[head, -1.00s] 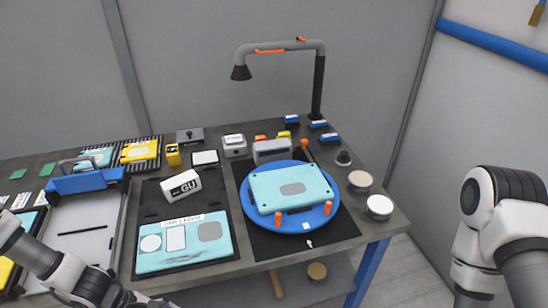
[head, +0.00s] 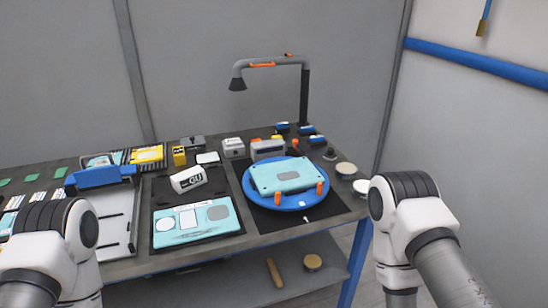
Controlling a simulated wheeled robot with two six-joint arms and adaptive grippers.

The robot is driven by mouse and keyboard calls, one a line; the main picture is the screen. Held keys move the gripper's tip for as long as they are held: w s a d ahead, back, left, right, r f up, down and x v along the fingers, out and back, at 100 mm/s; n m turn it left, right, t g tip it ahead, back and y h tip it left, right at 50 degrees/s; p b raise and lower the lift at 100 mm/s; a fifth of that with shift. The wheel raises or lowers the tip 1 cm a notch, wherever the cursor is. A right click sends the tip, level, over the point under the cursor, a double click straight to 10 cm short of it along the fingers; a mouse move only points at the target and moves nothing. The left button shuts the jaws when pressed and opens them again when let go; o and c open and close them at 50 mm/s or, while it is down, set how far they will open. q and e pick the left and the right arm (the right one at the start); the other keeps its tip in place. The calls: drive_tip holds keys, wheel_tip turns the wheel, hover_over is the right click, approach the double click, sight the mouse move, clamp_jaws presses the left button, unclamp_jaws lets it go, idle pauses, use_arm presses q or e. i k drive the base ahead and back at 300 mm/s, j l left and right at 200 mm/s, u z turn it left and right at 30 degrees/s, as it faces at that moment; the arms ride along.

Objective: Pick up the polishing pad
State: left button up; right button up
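No item is clearly marked as the polishing pad. A round tan pad-like disc (head: 313,262) lies on the shelf below the table, at the right. Two round, pale-topped pieces, a rear one (head: 345,168) and a front one (head: 361,187), sit at the table's right edge; any of these could be the pad. My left arm shows at the lower left and my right arm at the lower right, but both grippers are outside the picture.
A blue turntable (head: 262,200) carries a teal casing (head: 288,175). A teal panel (head: 190,237) lies left of it. A grey lamp (head: 304,100) stands behind. A brown handle-like piece (head: 274,272) lies on the lower shelf (head: 220,289), which has free room.

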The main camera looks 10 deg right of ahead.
sight(330, 156)
drive_tip(key=i+l+u, duration=0.25)
drive_tip(key=l+u, duration=0.15)
drive_tip(key=l, duration=0.3)
drive_tip(key=i+l+u, duration=0.15)
drive_tip(key=l+u, duration=0.25)
drive_tip(key=l, duration=0.3)
drive_tip(key=l+u, duration=0.45)
drive_tip(key=l, duration=0.3)
